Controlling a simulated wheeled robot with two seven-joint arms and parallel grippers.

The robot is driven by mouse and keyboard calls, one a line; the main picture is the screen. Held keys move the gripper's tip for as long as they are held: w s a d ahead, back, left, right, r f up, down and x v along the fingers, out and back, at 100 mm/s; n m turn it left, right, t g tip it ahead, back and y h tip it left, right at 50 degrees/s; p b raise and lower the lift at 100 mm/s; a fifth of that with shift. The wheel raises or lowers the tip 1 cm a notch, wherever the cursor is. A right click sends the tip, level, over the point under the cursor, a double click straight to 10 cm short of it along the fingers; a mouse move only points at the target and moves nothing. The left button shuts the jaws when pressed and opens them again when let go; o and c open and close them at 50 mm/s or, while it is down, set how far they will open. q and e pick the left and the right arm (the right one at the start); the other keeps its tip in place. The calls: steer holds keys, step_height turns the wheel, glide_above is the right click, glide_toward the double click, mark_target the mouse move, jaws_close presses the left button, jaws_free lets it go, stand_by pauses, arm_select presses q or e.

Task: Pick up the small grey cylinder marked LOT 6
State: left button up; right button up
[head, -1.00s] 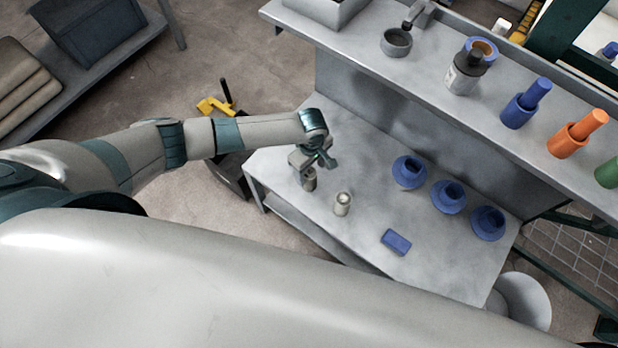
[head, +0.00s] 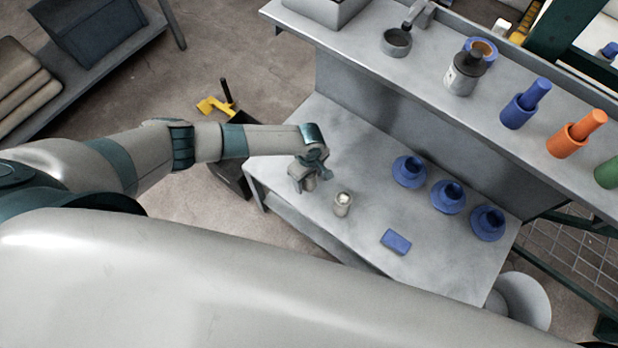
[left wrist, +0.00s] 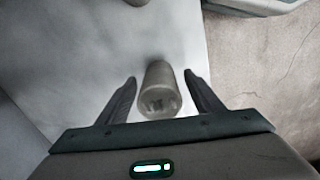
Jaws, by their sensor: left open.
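A small grey cylinder (head: 310,185) stands near the left end of the grey workbench (head: 368,215), partly hidden by my left gripper (head: 312,176). In the left wrist view the cylinder (left wrist: 159,88) is between the two spread fingers, with a gap on each side. My left gripper (left wrist: 160,78) is open and holds nothing. A second pale grey cylinder (head: 342,204) stands a little to the right on the bench. No lot marking can be read on either cylinder. My right gripper is not in view.
Blue round holders (head: 409,172) stand in a row toward the right of the bench. A blue block (head: 396,242) lies near the front edge. A raised shelf (head: 440,92) with bottles and coloured parts runs behind.

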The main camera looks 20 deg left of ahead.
arm_select(q)
steer(key=c, duration=1.5)
steer(key=shift+r, duration=0.1)
steer(key=shift+r, duration=0.45)
step_height(320, 180, up, 8)
steer(key=shift+r, duration=0.45)
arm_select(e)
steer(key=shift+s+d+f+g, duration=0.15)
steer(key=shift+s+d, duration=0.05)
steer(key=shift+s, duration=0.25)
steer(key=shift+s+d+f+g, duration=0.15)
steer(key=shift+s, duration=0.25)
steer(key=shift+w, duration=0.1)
